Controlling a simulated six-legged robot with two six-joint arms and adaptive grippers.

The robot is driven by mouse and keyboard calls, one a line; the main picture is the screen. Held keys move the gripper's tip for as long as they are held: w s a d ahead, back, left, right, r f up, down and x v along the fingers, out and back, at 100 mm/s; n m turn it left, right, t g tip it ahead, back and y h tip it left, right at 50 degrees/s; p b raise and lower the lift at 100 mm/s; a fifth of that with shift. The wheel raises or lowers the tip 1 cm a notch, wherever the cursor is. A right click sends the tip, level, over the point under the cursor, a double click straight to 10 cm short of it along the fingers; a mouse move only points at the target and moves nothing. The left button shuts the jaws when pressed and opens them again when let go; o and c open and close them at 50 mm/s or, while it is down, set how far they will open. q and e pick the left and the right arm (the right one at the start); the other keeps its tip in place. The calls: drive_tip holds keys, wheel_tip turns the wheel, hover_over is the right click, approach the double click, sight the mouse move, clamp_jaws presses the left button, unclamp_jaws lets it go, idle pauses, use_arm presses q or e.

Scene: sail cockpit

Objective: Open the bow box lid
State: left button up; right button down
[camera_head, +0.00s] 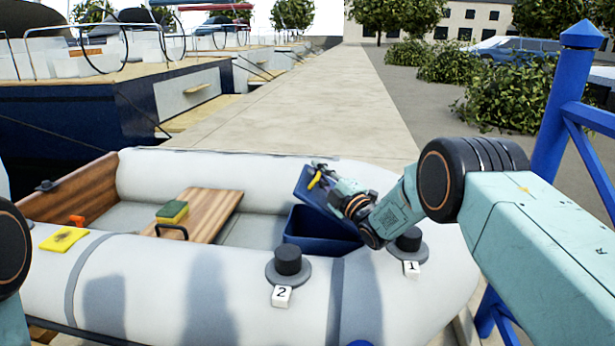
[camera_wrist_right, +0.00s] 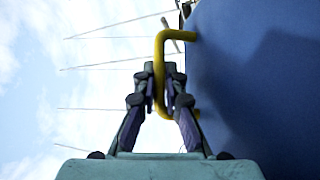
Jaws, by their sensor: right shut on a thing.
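The bow box (camera_head: 325,238) is a dark blue box in the bow of the grey inflatable boat. Its blue lid (camera_head: 312,189) is raised and tilted up, and the box's dark inside shows below it. The lid's yellow handle (camera_head: 317,178) also shows in the right wrist view (camera_wrist_right: 160,45), on the blue lid face (camera_wrist_right: 255,80). My right gripper (camera_wrist_right: 160,85) is shut on the yellow handle; in the head view (camera_head: 328,178) it is at the lid's upper part. My left gripper is out of view; only part of my left arm shows at the left edge.
A wooden seat (camera_head: 205,210) carries a green and yellow sponge (camera_head: 172,212). A yellow cloth (camera_head: 63,238) lies on the near tube. Black-capped valves tagged 2 (camera_head: 288,262) and 1 (camera_head: 409,241) stand on the tube near the box. A blue railing (camera_head: 560,110) is at right.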

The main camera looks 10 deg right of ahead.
drive_tip(key=s+d+r+m+t+p, duration=0.1)
drive_tip(key=s+d+r, duration=0.1)
drive_tip(key=d, duration=0.5)
drive_tip(key=s+d+r+m+t+p, duration=0.1)
drive_tip(key=s+d, duration=0.3)
drive_tip(key=d, duration=0.4)
drive_tip(key=shift+s+r+m+h, duration=0.2)
drive_tip(key=shift+r+m+h, duration=0.2)
drive_tip(key=shift+r+m, duration=0.3)
drive_tip(key=shift+d+r, duration=0.1)
drive_tip(key=c, duration=1.4)
unclamp_jaws()
drive_tip(key=v, duration=1.2)
drive_tip(key=shift+c, duration=0.2)
